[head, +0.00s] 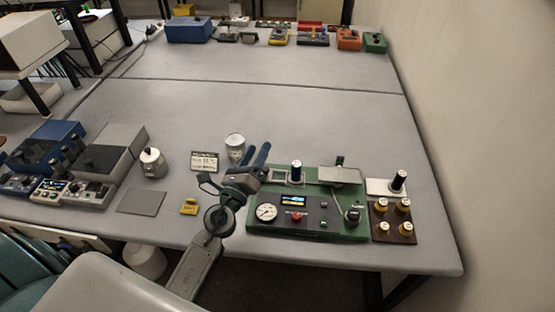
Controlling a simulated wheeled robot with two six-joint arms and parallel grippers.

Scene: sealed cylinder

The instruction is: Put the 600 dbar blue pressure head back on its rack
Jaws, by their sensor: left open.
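A dark blue cylinder with a pale top (296,172), which looks like the blue pressure head, stands upright at the back of the green instrument panel (337,233). Any marking on it is too small to read. A dark brown rack (380,233) at the panel's right holds several brass-and-white heads. My left gripper (258,154) is open and empty, its two blue-grey fingers pointing away from me just left of the blue cylinder and apart from it. My left wrist hides the panel's back left corner. My right gripper is out of view.
A black-topped cylinder (398,181) stands on a white plate behind the rack. A glass jar (235,146) stands close behind my left gripper. The table's middle is clear.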

